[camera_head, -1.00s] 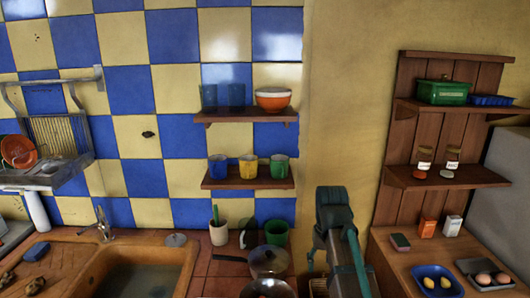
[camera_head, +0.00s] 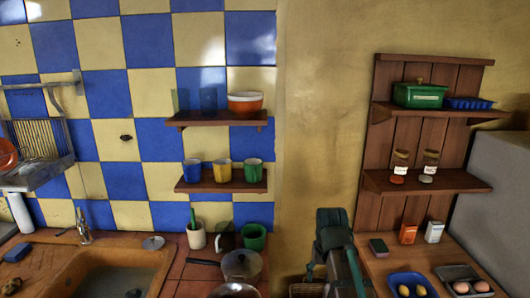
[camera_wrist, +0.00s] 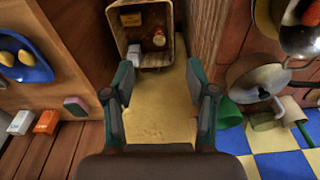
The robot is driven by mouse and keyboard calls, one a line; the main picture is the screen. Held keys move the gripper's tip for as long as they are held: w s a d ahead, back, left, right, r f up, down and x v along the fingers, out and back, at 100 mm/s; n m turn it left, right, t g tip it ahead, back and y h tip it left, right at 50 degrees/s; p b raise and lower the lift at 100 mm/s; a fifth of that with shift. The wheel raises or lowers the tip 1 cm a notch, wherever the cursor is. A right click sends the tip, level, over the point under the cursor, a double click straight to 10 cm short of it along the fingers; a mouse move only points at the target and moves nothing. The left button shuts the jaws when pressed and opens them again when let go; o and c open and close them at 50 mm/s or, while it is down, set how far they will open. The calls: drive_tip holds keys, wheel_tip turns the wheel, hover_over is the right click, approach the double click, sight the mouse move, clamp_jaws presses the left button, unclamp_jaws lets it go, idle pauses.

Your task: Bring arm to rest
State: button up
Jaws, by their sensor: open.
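My gripper (camera_wrist: 160,85) is open and empty in the wrist view, with its two teal-and-black fingers wide apart. A plain yellow wall shows between and beyond the fingers. In the head view, my teal-and-black arm rises at the bottom centre, in front of the gap between the two counters. The fingertips cannot be made out there.
A crate (camera_wrist: 172,62) holding small items sits low in the gap. The left counter has a pan (camera_head: 241,264) and a green cup (camera_head: 254,237). The right counter has a blue plate (camera_head: 396,278), a grey tray (camera_head: 449,274), cartons (camera_head: 408,232) and a sponge (camera_head: 378,247).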

drive_tip(key=s+f+g, duration=0.1)
drive_tip(key=s+f, duration=0.3)
drive_tip(key=f, duration=0.7)
drive_tip(key=s+f+g+b, duration=0.1)
drive_tip(key=s+f, duration=0.4)
drive_tip(key=f, duration=0.6)
drive_tip(key=s+f+g, duration=0.1)
drive_tip(key=s+f, duration=0.3)
drive_tip(key=f, duration=0.7)
drive_tip(key=s+f+g, duration=0.1)
drive_tip(key=s+f, duration=0.5)
drive_tip(key=s, duration=0.3)
drive_tip(key=s+f+g+b, duration=0.1)
drive_tip(key=s+f+g, duration=0.1)
drive_tip(key=s+f, duration=0.4)
drive_tip(key=s+f+g+b, duration=0.1)
drive_tip(key=s+f, duration=0.4)
drive_tip(key=s, duration=0.8)
drive_tip(key=shift+s+f+g, duration=0.35)
drive_tip(key=shift+f+g, duration=0.05)
drive_tip(key=shift+g, duration=0.3)
